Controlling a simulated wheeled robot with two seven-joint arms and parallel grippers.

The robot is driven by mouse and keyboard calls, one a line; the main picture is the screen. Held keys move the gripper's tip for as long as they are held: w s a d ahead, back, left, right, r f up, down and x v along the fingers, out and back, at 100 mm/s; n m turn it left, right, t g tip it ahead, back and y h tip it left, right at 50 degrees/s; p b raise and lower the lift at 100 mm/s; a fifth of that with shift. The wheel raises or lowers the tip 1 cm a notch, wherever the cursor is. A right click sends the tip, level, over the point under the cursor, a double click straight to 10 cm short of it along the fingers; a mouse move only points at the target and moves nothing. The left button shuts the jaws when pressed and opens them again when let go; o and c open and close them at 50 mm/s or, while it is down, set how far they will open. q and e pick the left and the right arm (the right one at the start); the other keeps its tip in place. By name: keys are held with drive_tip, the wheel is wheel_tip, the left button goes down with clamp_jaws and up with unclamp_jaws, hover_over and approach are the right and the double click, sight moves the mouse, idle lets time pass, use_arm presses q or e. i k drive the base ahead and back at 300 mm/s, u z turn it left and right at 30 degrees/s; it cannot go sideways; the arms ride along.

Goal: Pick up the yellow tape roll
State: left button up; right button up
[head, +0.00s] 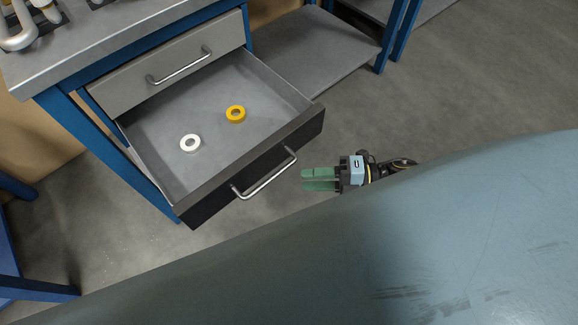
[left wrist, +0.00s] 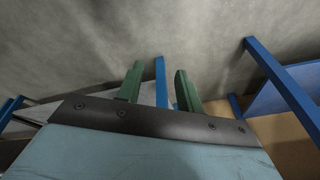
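The yellow tape roll (head: 236,121) lies flat on the floor of an open drawer (head: 215,88) in the head view. A white tape roll (head: 182,143) lies in the same drawer, to its left and nearer the front. My right gripper (head: 304,179) is outside the drawer, right of its handle. Its two green fingers are parted with nothing between them. My left gripper (left wrist: 157,80) shows only in the left wrist view, with its green fingers spread apart and empty. No tape roll shows in that view.
The drawer has a dark front with a metal handle (head: 266,176). Above it is a closed drawer (head: 165,70) under a grey bench top (head: 110,40). A low grey shelf (head: 310,50) stands behind. Blue legs stand at the left. Grey floor lies right of the drawer.

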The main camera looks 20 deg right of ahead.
sight(240, 118)
drive_tip(key=k, duration=1)
